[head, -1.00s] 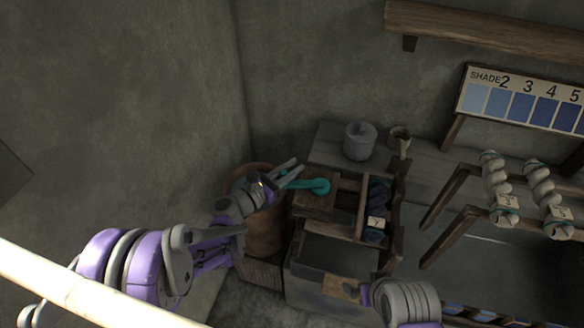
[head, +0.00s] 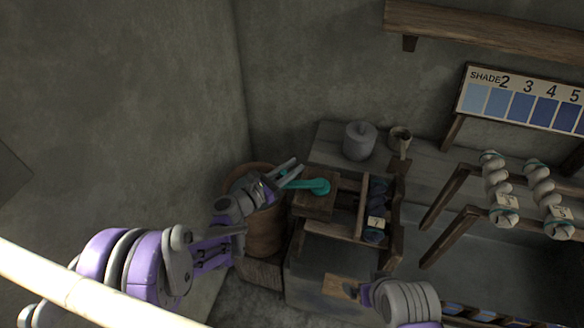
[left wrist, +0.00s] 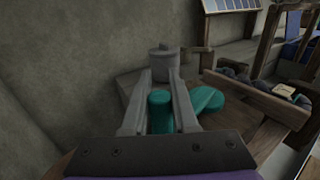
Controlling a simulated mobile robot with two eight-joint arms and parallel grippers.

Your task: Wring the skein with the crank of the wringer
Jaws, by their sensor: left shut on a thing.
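The wringer (head: 315,207) is a wooden block and frame at the centre of the head view. Its teal crank (head: 318,187) lies on the block's top; the crank's arm also shows in the left wrist view (left wrist: 207,100). My left gripper (head: 291,173) is shut on the crank's upright teal handle (left wrist: 160,112), which stands between the fingers in the left wrist view. A dark blue twisted skein (head: 377,193) with a pale tag hangs along the frame, right of the crank. My right arm shows at the bottom, but I cannot see its fingers.
A wooden barrel (head: 264,233) is left of the wringer. Pale tagged skeins (head: 497,185) hang on a rack at right, below a shade board (head: 522,100).

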